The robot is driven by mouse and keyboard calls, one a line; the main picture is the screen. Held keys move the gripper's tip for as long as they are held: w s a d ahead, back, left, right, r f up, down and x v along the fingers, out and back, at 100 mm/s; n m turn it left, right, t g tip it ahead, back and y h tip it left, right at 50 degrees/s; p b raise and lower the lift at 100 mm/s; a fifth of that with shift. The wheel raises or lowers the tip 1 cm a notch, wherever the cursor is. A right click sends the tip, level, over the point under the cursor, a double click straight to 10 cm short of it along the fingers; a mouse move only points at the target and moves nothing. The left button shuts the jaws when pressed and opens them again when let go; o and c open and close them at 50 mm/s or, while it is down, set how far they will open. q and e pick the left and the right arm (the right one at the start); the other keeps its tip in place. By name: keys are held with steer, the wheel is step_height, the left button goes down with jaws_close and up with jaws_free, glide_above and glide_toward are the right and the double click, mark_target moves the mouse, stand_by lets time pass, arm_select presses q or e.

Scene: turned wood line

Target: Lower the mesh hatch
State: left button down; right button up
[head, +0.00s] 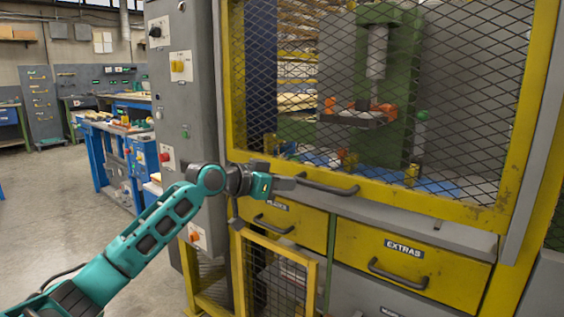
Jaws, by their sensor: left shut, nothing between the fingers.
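The mesh hatch (455,202) is a yellow frame filled with dark diamond mesh, at centre right in the head view. Its bottom rail lies close above a grey ledge (425,228); I cannot tell if they touch. A dark bar handle (335,190) runs along the left part of that rail. My left gripper (289,184) is shut and empty at the left end of the handle. It overlaps the handle's end in the picture, and I cannot tell whether it touches. My right gripper is out of view.
Yellow drawers (410,265) with handles sit under the ledge, one labelled EXTRAS. A small yellow mesh gate (275,262) stands below my gripper. A grey control column (190,110) with buttons rises on the left. A green machine (405,60) stands behind the mesh. Open floor lies at left.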

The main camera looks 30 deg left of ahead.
arm_select(q)
step_height(320, 180, down, 3)
steer(key=shift+w+d+r+b, duration=0.1)
steer(key=shift+b, duration=0.2)
steer(key=shift+r, duration=0.1)
